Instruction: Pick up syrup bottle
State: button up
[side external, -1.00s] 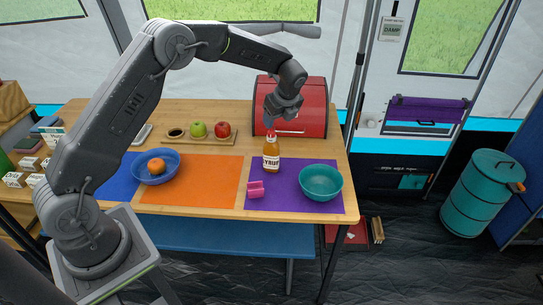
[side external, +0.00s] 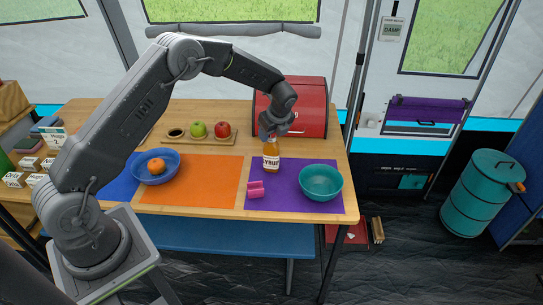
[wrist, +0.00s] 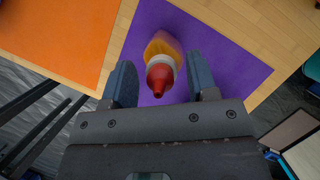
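The syrup bottle (side external: 271,158) stands upright on the purple mat (side external: 310,200), with amber sides and a white label. In the wrist view the syrup bottle (wrist: 161,62) shows its red nozzle tip pointing toward my gripper. My gripper (side external: 272,138) is right over the bottle's top and hides the red cap in the side view. In the wrist view my gripper (wrist: 163,84) is open, with one finger on each side of the bottle's top. Gaps show between the fingers and the nozzle. The bottle is not lifted.
A teal bowl (side external: 321,182) and a pink object (side external: 256,189) stand near the bottle. A red bread box (side external: 312,106) is close behind my gripper. A blue bowl (side external: 152,177) with an orange (side external: 156,166) stands at left.

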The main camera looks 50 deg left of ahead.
grip_shut()
jog(key=shift+r, duration=0.2)
dwell(0.5)
